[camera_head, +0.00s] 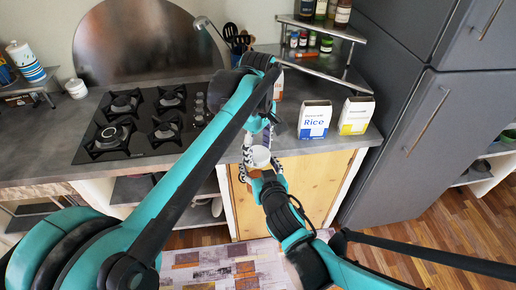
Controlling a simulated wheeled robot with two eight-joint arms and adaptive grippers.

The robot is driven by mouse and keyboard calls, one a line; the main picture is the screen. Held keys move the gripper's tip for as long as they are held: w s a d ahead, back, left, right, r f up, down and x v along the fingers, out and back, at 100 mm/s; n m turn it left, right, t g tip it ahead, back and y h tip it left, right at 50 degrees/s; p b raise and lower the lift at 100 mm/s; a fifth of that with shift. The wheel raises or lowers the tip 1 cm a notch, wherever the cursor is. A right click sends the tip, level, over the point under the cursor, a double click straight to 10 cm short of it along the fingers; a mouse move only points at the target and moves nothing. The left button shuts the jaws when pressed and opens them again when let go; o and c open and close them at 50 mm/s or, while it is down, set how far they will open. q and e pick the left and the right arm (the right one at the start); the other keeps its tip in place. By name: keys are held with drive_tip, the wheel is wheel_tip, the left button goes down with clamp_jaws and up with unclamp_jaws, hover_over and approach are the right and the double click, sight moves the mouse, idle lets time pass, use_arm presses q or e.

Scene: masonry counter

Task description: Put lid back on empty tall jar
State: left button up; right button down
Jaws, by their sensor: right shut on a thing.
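A small white round thing (260,156) shows in the head view, in front of the counter's front edge. I cannot tell whether it is the lid or the top of the jar. My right gripper (260,168) reaches up from below and is shut on it. My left gripper (256,146) comes down from above, its patterned fingers close to the white thing. Whether the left fingers touch it or are closed is unclear at this size.
A black gas hob (141,133) lies left on the grey counter. A blue rice box (314,120) and a yellow box (355,116) stand right of my grippers. A corner shelf (325,75) holds jars behind. A grey fridge (437,140) bounds the right.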

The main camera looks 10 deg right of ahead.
use_arm(q)
drive_tip(key=c, duration=0.4)
drive_tip(key=shift+o, duration=0.2)
drive_tip(key=m, duration=1.8)
drive_tip(key=o, duration=1.4)
drive_tip(key=shift+c, duration=0.2)
